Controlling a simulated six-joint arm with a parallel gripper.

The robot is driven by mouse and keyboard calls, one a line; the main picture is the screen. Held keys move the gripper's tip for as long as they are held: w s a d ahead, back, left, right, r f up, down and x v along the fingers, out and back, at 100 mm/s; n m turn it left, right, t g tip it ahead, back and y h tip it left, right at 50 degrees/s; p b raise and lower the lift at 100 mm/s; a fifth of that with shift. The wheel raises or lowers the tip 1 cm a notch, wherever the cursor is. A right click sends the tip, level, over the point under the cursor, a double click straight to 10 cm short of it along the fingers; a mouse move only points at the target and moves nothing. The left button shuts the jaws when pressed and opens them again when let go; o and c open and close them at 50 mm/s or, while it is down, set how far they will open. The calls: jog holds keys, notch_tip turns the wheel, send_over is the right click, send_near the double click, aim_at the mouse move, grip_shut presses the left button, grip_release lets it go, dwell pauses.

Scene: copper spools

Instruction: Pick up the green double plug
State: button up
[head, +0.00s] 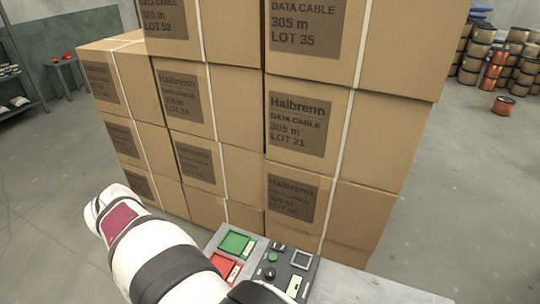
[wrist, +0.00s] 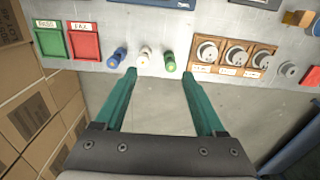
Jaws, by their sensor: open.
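A small green plug (wrist: 170,61) stands at the front edge of the grey bench (wrist: 160,30) in the wrist view, rightmost of a row of three. A white plug (wrist: 144,56) and a blue plug (wrist: 117,58) are to its left. Whether the green plug is double is too small to tell. My gripper (wrist: 158,74) is open, with its two teal fingers spread and nothing between them. The green plug lies just beyond the fingertips, nearer the right finger, with no clear contact. In the head view I cannot make out the plugs or my gripper.
Green (wrist: 49,39) and red (wrist: 84,41) trays lie left of the plugs. A wooden holder (wrist: 234,56) with three round sockets is right of them. Stacked cartons (head: 240,150) tower behind the bench in the head view. Spools (head: 495,60) stand far right.

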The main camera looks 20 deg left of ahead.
jog(key=shift+n, duration=0.9)
jog(key=s+a+f, duration=0.1)
jog(key=f, duration=0.4)
jog(key=s+a+f, duration=0.1)
jog(key=f, duration=0.5)
jog(key=s+a+f, duration=0.1)
jog(key=f, duration=0.5)
jog(key=shift+a+f, duration=0.1)
grip_shut()
